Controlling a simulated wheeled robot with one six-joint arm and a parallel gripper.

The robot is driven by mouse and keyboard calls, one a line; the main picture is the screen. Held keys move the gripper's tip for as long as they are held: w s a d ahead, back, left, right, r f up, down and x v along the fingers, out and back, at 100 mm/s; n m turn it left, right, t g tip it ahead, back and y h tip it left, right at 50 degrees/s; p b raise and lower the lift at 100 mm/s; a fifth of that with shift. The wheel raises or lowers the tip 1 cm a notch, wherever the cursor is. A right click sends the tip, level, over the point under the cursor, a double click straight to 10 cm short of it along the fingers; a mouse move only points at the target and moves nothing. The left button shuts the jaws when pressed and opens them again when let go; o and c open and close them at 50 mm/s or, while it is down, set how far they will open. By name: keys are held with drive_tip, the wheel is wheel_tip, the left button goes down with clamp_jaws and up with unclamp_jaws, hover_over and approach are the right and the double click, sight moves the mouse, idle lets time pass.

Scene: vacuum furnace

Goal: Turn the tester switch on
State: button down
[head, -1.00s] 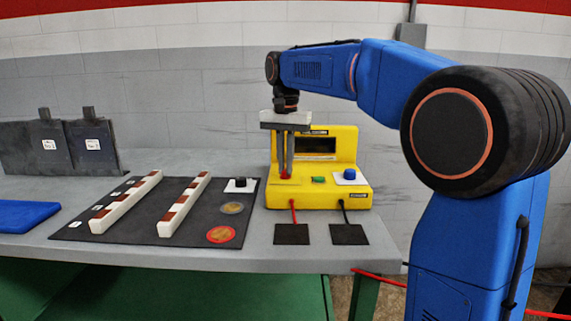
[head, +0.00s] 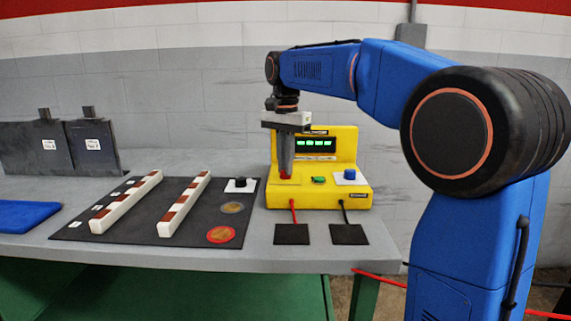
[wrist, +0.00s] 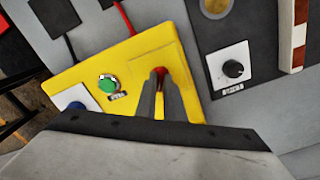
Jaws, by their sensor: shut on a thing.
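The yellow tester (head: 335,197) stands on the right part of the bench, and its display (head: 315,146) is lit with green characters. It also fills the middle of the wrist view (wrist: 140,55). The red tester switch (wrist: 161,70) is on its top face at the left, mostly hidden by the fingers. My gripper (head: 285,175) points down from above with its fingertips on the red switch, shut on it. In the wrist view both fingers (wrist: 160,88) meet closely around the switch.
A green knob (head: 319,180) and a blue knob (head: 349,174) on a white plate sit right of the switch. Red and black leads run to two dark pads (head: 291,235). Left is a dark mat (head: 130,230) with two striped bars, discs and a black knob (head: 240,183).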

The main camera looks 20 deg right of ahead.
drive_tip(key=c, duration=1.9)
unclamp_jaws()
drive_tip(key=shift+o, duration=0.2)
drive_tip(key=shift+r, duration=0.1)
wheel_tip(320, 180, up, 17)
drive_tip(key=shift+r, duration=0.1)
